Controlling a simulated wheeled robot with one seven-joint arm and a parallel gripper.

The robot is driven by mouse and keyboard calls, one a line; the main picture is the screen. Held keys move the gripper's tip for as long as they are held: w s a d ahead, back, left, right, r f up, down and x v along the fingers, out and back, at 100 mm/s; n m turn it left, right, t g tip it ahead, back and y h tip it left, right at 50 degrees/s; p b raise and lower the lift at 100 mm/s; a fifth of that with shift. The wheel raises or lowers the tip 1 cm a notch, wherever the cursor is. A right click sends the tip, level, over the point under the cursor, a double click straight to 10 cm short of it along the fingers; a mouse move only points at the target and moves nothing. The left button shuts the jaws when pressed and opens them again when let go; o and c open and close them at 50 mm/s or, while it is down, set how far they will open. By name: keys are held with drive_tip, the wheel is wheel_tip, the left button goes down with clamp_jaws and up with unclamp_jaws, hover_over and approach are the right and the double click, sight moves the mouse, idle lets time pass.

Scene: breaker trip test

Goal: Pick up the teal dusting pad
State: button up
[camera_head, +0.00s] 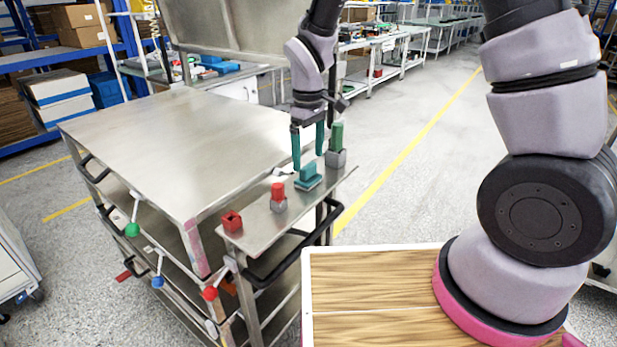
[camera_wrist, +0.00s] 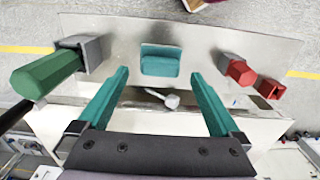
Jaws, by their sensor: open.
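The teal dusting pad (camera_head: 308,176) lies on a narrow metal shelf (camera_head: 256,222) at the cart's right side, between a green peg and a red peg. It also shows in the wrist view (camera_wrist: 160,61), top centre, beyond my fingertips. My gripper (camera_head: 308,161) has teal fingers pointing down and is just above and behind the pad in the head view. In the wrist view my gripper (camera_wrist: 161,94) is open and empty. The pad lies in line with the gap between the fingers, and I see no contact.
A green peg (camera_head: 336,136) in a grey block stands close on one side of the pad. A red-topped block (camera_head: 278,192) and a red cup (camera_head: 232,221) stand on the other. The large cart top (camera_head: 170,140) is bare. Coloured ball-ended levers, including a green one (camera_head: 132,229), stick out below.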

sight(308, 165)
wheel_tip(308, 165, down, 4)
drive_tip(key=shift+f, duration=0.15)
drive_tip(key=c, duration=1.2)
wheel_tip(308, 165, up, 10)
drive_tip(key=shift+r, duration=0.1)
